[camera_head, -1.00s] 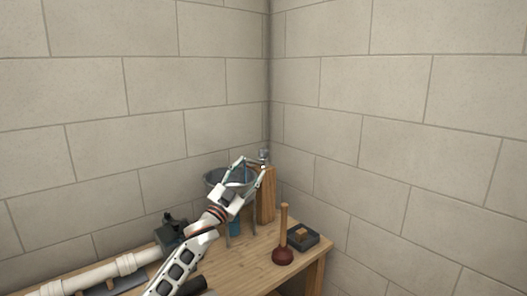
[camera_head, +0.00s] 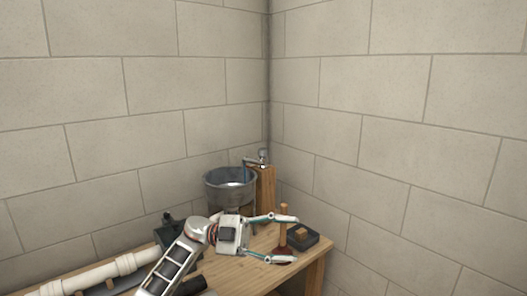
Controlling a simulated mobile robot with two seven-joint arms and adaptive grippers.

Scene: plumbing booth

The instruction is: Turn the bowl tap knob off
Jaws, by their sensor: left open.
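The grey bowl (camera_head: 230,191) stands on legs at the back of the wooden bench. The small metal tap (camera_head: 263,156) sits on top of a wooden post (camera_head: 266,188) just right of the bowl, its spout pointing left over the bowl. Its knob is too small to read clearly. Something pale blue shows inside the bowl. My left gripper (camera_head: 294,239) is open, in front of and below the bowl and post, clear of the tap. Its fingers point right and overlap the plunger in the picture; I cannot tell if they touch it. My right gripper is not in view.
The plunger (camera_head: 284,212) with a wooden handle stands near the bench's right end. A dark tray (camera_head: 302,243) with a wooden block lies beside it. A white pipe (camera_head: 100,273) and a dark clamp (camera_head: 170,228) are at left. Block walls close off the back and right.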

